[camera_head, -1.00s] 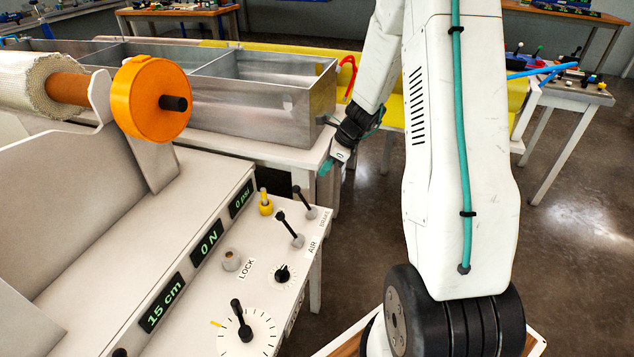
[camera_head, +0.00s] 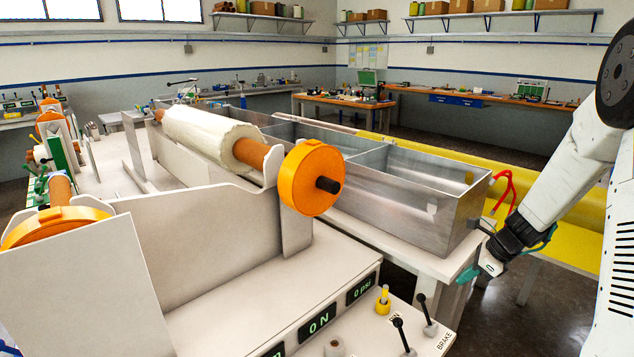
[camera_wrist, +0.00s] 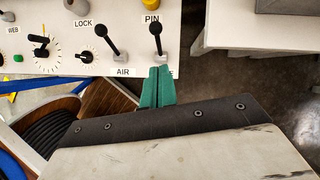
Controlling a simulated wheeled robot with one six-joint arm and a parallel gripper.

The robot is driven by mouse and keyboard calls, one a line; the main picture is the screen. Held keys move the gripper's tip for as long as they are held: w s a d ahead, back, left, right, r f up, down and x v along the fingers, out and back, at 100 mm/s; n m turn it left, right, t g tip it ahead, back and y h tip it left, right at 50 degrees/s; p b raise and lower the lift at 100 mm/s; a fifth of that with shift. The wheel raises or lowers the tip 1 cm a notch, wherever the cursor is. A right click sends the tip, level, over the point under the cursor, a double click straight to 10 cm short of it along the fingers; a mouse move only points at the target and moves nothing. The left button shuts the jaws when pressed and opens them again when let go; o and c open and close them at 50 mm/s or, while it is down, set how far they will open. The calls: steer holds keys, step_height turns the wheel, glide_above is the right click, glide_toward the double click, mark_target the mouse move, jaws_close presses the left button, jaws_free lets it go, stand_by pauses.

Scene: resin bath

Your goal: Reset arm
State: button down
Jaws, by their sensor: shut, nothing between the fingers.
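My arm comes in from the right edge of the head view and hangs down and to the left. My gripper (camera_head: 468,274), with teal fingers, is just beyond the right front of the control panel, near the end of the metal bath. In the wrist view my gripper (camera_wrist: 157,72) has its two teal fingers together with nothing between them. They point toward the panel's edge, near the black lever marked AIR (camera_wrist: 100,35) and another black lever (camera_wrist: 156,38).
A metal resin bath (camera_head: 420,205) stands behind the control panel, with a red hose (camera_head: 505,190) at its end. A white fibre roll (camera_head: 210,135) with an orange hub (camera_head: 312,178) is left of it. A yellow knob (camera_head: 383,300) sits on the panel. Dark floor shows at right.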

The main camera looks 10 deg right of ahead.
steer(key=s+a+r+n+h, duration=0.1)
steer(key=s+a+r+n, duration=0.5)
steer(key=s, duration=0.4)
steer(key=s+a+r+n+g+h, duration=0.1)
steer(key=s+a+r+n+h, duration=0.1)
steer(key=s+a+r+n, duration=0.5)
steer(key=s+a+r+n+h, duration=0.1)
steer(key=s+a+r+n, duration=0.5)
steer(key=s+n, duration=0.7)
step_height(320, 180, up, 3)
steer(key=shift+s+a+f+g+h, duration=0.2)
steer(key=shift+s+g+h, duration=0.1)
steer(key=shift+s+g, duration=0.15)
